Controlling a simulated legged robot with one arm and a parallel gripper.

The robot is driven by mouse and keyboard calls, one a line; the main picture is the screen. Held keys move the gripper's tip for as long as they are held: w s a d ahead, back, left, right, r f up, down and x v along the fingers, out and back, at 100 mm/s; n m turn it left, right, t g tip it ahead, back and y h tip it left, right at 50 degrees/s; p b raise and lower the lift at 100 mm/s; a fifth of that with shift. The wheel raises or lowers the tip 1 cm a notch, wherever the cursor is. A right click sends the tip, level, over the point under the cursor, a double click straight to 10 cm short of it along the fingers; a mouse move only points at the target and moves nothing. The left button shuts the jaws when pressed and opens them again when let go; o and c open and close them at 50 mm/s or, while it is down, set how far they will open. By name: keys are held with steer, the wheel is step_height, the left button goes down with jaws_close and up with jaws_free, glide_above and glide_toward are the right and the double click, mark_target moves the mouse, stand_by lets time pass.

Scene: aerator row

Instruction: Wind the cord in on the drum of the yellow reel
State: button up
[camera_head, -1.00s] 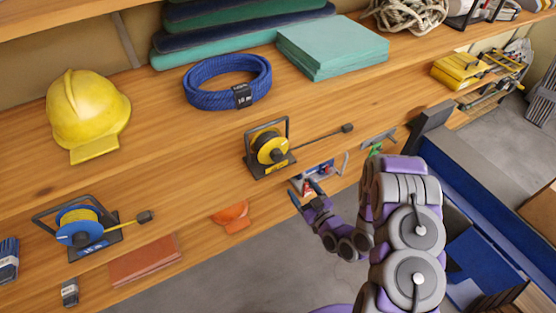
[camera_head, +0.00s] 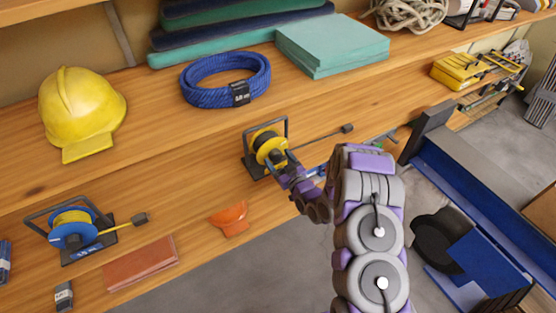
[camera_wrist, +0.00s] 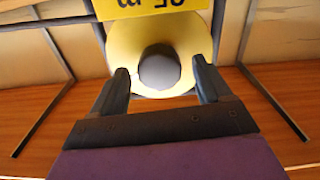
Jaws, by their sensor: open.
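The yellow reel (camera_head: 268,144) stands on the shelf in a dark frame, mid-picture in the head view. Its dark cord (camera_head: 318,138) runs out to the right and ends in a dark plug (camera_head: 347,128). In the wrist view the yellow drum face (camera_wrist: 122,42) fills the upper middle, with a round dark grey knob (camera_wrist: 160,72) on it. My gripper (camera_head: 284,166) is at the front of the reel and covers part of it. In the wrist view my gripper (camera_wrist: 160,66) is open, one finger on each side of the knob. I cannot tell whether they touch it.
A blue reel (camera_head: 72,234) with a yellow cord stands at lower left. An orange piece (camera_head: 231,218) lies near the shelf's front edge. A blue rope coil (camera_head: 210,97), a yellow helmet (camera_head: 80,108) and teal sheets (camera_head: 330,48) sit further back. Bare shelf lies left of the yellow reel.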

steer(key=shift+w+a, duration=0.35)
steer(key=shift+w, duration=0.05)
steer(key=c, duration=1)
steer(key=shift+c, duration=0.2)
